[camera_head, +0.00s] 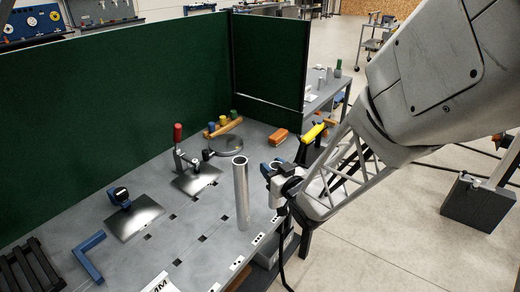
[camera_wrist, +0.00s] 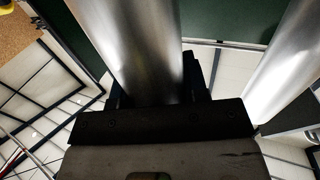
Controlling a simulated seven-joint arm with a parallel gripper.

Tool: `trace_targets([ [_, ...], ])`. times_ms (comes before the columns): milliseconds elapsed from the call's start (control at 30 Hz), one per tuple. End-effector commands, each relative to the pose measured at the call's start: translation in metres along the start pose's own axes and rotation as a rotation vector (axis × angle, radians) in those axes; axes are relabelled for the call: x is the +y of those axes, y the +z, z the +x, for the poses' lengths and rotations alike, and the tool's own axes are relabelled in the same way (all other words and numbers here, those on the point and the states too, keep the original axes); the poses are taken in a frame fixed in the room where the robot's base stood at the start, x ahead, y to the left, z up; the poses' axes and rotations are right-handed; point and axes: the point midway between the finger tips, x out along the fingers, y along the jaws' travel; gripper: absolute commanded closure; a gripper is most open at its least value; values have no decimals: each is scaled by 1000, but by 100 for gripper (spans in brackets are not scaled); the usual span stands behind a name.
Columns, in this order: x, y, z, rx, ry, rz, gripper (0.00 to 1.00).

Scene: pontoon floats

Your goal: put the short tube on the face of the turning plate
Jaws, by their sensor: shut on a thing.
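My gripper (camera_head: 276,172) is to the right of the tall tube, above the table's right edge. It is shut on a silver metal tube, the short tube (camera_head: 277,197), which shows as a wide shiny cylinder between the dark fingers in the wrist view (camera_wrist: 140,45). The tall silver tube (camera_head: 241,200) stands upright on the table, apart from my gripper; a second shiny cylinder at the right of the wrist view (camera_wrist: 285,65) looks like it. The turning plate (camera_head: 222,146) seems to be the round grey disc at the back of the table. An orange bar is beside it.
The grey table (camera_head: 190,225) has a red-handled clamp (camera_head: 178,145), a blue-headed fixture (camera_head: 119,196), a blue angle piece (camera_head: 88,257) and an orange block (camera_head: 278,136). Green screens (camera_head: 110,110) close the back. A yellow-topped black item (camera_head: 312,133) stands near my arm.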

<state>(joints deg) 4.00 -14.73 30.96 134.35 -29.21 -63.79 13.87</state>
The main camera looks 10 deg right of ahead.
Motion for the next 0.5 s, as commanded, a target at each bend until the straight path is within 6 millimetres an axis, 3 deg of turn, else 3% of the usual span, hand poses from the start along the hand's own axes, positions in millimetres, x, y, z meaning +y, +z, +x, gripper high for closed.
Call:
trace_targets([
  [267,2,-2,12,1,-1,-2,100],
  [500,10,-8,61,0,-2,-5,100],
])
